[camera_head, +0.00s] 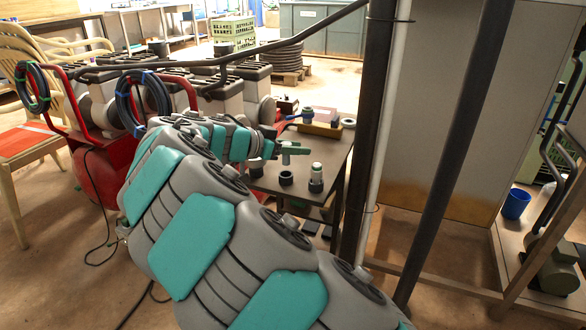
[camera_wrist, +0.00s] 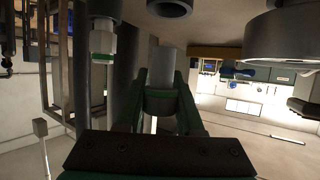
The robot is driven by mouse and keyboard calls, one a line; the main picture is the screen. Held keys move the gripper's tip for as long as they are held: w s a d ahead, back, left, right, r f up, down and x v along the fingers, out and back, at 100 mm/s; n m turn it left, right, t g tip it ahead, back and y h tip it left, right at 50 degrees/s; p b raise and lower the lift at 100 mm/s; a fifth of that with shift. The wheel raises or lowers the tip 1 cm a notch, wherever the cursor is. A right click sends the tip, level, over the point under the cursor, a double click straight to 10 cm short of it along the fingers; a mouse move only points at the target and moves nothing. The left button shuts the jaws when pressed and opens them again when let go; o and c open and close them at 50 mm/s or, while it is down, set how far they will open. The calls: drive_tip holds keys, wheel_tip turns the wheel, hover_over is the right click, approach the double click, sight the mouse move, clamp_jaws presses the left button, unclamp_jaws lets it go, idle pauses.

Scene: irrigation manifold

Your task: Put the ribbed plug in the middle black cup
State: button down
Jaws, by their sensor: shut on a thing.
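My gripper (camera_head: 290,150) reaches over the small dark table. In the wrist view its green-edged fingers (camera_wrist: 161,90) are shut on a grey cylindrical plug (camera_wrist: 161,78) with a darker band; the fingers hide part of it and its ribs are not clear. The middle black cup (camera_head: 286,178) stands empty-looking on the table, below and apart from the held plug. It also shows at the top of the wrist view (camera_wrist: 170,8). The right black cup (camera_head: 316,186) has a pale-topped piece (camera_head: 317,169) standing in it. The left cup (camera_head: 257,170) is partly hidden by my arm.
The table (camera_head: 330,165) also bears a tan box (camera_head: 320,129), a blue-handled part (camera_head: 304,115) and a white ring (camera_head: 348,122) at the back. A dark post (camera_head: 368,130) and a pale pipe rise close to the table's right edge. Red frames with coiled hoses stand left.

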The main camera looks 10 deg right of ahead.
sight(288, 163)
drive_tip(key=shift+f, duration=2.4)
drive_tip(key=shift+f, duration=0.2)
drive_tip(key=c, duration=0.5)
unclamp_jaws()
drive_tip(key=shift+r, duration=0.1)
drive_tip(key=shift+c, duration=0.2)
drive_tip(key=shift+r, duration=0.1)
drive_tip(key=shift+a+r, duration=0.1)
drive_tip(key=shift+r, duration=0.05)
drive_tip(key=b+v, duration=0.1)
drive_tip(key=v, duration=1)
drive_tip(key=shift+s+a, duration=0.15)
drive_tip(key=shift+a, duration=0.25)
